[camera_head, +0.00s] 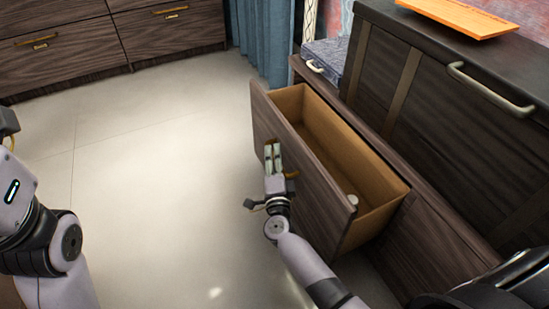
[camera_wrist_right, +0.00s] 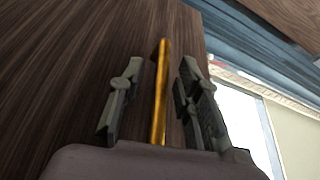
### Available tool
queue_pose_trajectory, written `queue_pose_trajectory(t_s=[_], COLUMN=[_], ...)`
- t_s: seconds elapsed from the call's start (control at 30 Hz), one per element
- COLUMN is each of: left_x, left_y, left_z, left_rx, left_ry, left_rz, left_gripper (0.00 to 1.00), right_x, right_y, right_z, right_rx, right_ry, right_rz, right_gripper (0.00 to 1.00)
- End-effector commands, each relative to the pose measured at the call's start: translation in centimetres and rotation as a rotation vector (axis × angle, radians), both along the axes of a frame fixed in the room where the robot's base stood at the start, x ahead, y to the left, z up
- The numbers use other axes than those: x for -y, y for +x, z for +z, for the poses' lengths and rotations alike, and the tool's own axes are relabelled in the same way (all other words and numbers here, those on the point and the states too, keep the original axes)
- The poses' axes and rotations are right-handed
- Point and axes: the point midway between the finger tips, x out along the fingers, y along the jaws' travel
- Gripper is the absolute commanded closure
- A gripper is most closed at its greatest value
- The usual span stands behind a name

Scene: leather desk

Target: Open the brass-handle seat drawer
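The seat drawer (camera_head: 318,205) is dark wood with a light wooden inside. In the head view my right gripper (camera_head: 273,158) is at the drawer's front face and hides most of the handle. My left arm shows at the left edge, but its fingers are outside the picture.
A dark cabinet (camera_head: 395,85) with a pale handle (camera_head: 490,90) stands behind the drawer, with an orange board (camera_head: 460,15) on top. A blue-grey cushion (camera_head: 326,55) lies beside it. Brass-handled drawers (camera_head: 65,50) stand at the back left. The pale floor (camera_head: 150,170) is clear.

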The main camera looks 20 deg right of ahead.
Motion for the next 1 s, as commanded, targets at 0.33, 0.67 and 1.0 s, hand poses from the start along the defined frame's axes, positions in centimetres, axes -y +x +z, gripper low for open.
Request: queue_pose_trajectory(t_s=[0.33, 0.67, 1.0], left_x=[-0.1, 0.0, 0.0], left_y=[-0.1, 0.0, 0.0], left_z=[0.0, 0.0, 0.0], left_rx=[0.000, 0.000, 0.000], left_ry=[-0.001, 0.000, 0.000], left_rz=[0.001, 0.001, 0.001], left_gripper=[0.60, 0.60, 0.60], right_x=[-0.5, -2.5, -3.6], right_y=[-1.6, -8.1, -11.4], right_z=[-0.2, -0.7, -0.9], right_rx=[-0.002, -0.003, 0.000], right_ry=[0.002, 0.001, 0.000], right_rz=[0.001, 0.000, 0.000], right_gripper=[0.69, 0.69, 0.69])
